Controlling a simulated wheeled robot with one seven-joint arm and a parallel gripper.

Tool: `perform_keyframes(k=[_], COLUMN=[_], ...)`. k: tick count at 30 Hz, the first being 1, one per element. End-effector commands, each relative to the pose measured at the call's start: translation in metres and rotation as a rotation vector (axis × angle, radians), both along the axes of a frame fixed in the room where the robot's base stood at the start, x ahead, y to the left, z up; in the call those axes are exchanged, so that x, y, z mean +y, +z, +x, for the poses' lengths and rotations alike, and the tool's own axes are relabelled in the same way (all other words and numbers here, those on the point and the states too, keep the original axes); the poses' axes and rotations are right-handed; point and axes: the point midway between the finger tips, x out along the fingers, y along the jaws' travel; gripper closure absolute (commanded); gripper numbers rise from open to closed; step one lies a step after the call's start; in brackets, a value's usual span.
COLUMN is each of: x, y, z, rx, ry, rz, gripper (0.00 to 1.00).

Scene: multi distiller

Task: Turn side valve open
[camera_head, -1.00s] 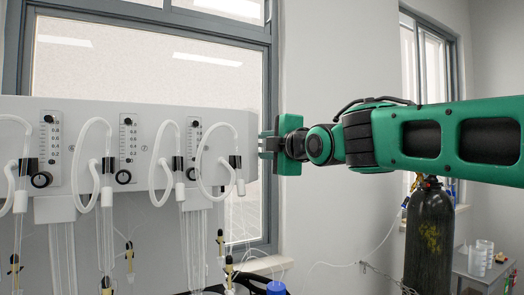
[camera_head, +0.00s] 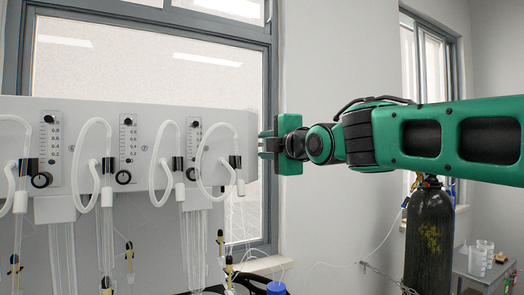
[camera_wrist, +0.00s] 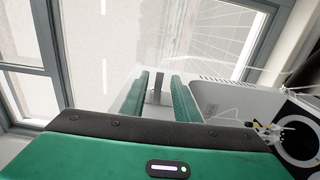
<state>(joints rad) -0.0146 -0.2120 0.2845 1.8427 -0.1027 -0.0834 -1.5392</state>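The side valve (camera_wrist: 157,90) shows in the wrist view as a small grey upright handle on the side of the white distiller unit. My gripper (camera_wrist: 159,92) has its two green fingers apart, one on each side of the handle. Thin gaps seem to show between handle and fingers, but I cannot tell for sure whether they touch. In the head view my gripper (camera_head: 267,145) is at the right end of the white distiller panel (camera_head: 90,108), and the valve cannot be made out there. The arm reaches in from the right.
Looped white tubes (camera_head: 208,150) and gauges with black knobs (camera_head: 123,177) line the panel's front. A window stands behind the unit. A dark gas cylinder (camera_head: 429,235) and a small table with beakers (camera_head: 481,258) stand to the right, below my arm.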

Motion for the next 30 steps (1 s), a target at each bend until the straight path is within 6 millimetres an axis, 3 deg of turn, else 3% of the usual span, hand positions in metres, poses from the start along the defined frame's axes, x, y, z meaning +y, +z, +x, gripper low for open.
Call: perform_keyframes(k=[8,21,30], x=[-0.003,-0.030,-0.040], y=[0.001,0.000,0.000], z=[-0.007,-0.071,-0.096], rx=[-0.002,-0.001,0.000], ry=[-0.001,0.000,0.001], rz=[0.001,-0.001,0.000], gripper=[0.72,0.72,0.72])
